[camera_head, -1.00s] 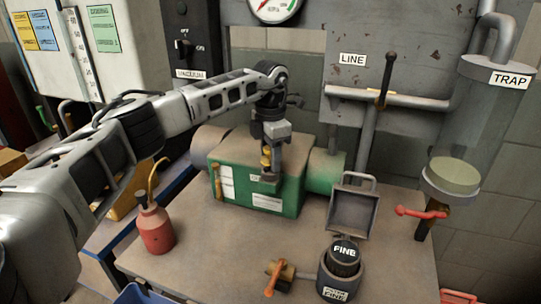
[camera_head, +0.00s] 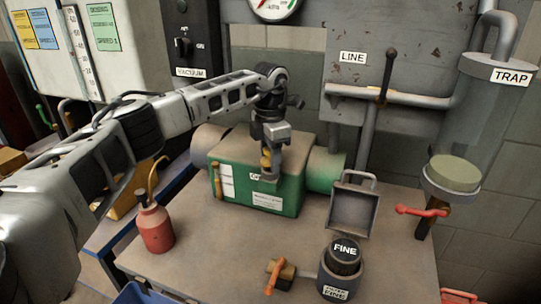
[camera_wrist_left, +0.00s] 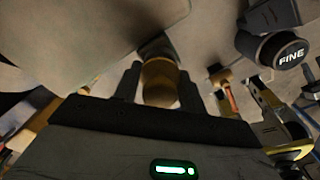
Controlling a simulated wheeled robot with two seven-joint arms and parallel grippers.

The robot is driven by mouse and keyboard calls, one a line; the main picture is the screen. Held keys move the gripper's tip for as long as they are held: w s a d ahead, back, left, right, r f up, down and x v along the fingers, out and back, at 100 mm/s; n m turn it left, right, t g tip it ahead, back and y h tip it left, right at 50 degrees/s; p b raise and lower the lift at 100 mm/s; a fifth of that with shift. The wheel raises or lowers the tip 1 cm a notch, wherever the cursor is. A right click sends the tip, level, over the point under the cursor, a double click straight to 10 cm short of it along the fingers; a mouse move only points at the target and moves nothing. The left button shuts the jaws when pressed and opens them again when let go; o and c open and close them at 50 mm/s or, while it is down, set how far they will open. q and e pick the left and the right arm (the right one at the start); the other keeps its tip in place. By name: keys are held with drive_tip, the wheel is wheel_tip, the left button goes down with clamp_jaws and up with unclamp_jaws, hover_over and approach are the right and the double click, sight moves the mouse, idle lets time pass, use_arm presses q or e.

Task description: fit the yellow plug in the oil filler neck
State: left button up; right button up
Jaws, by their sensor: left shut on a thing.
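My left gripper (camera_head: 271,165) is over the top of the green pump housing (camera_head: 229,172), pointing down, shut on the yellow plug (camera_head: 265,159). In the left wrist view the yellow plug (camera_wrist_left: 160,82) sits between the two dark fingers of my left gripper (camera_wrist_left: 160,92). A dark round collar (camera_wrist_left: 156,46) shows right beyond the plug. It may be the oil filler neck, but I cannot tell whether the plug touches it or is in it. In the head view the fingers hide the neck. My right gripper is not in view.
A red oil can (camera_head: 155,229) stands on the bench at left. A pipe with a lever (camera_head: 388,75) rises behind.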

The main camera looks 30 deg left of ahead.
use_arm(q)
drive_tip(key=shift+f, duration=0.45)
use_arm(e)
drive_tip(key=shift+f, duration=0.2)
use_arm(q)
drive_tip(key=o, duration=1.1)
drive_tip(key=shift+f, duration=0.1)
drive_tip(key=shift+r, duration=0.2)
wheel_tip(320, 180, up, 3)
drive_tip(key=shift+f+b, duration=0.1)
drive_tip(key=shift+b, duration=0.45)
wheel_tip(320, 180, up, 4)
drive_tip(key=shift+f, duration=0.2)
drive_tip(key=shift+r, duration=0.4)
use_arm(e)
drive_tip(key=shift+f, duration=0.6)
use_arm(q)
drive_tip(key=shift+s+f, duration=0.1)
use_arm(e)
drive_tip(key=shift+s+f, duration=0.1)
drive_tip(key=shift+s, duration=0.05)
